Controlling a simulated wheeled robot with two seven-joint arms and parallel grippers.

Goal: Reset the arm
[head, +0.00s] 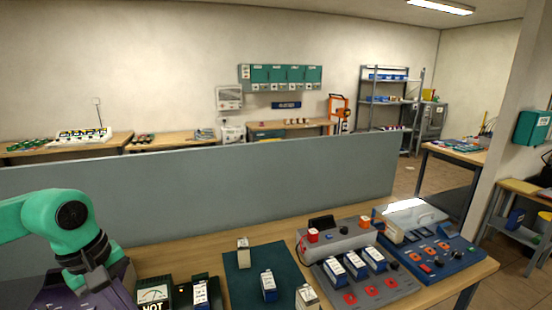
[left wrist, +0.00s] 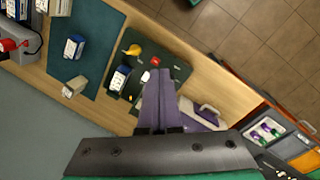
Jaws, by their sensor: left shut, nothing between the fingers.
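My left arm is green and comes in from the left in the head view. It is bent, and its dark gripper (head: 97,282) points down over the left end of the workbench (head: 200,250). In the left wrist view the two fingers of my left gripper (left wrist: 158,78) are together, with nothing between them. They hang above the edge of a dark tray (left wrist: 140,62). My right arm and gripper are out of view.
A dark tray marked HOT (head: 153,296) holds a blue-and-white battery. A green mat (head: 240,290) bears small batteries. A grey charger unit (head: 335,240) and a blue panel (head: 450,262) stand right. A grey partition (head: 220,190) runs behind.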

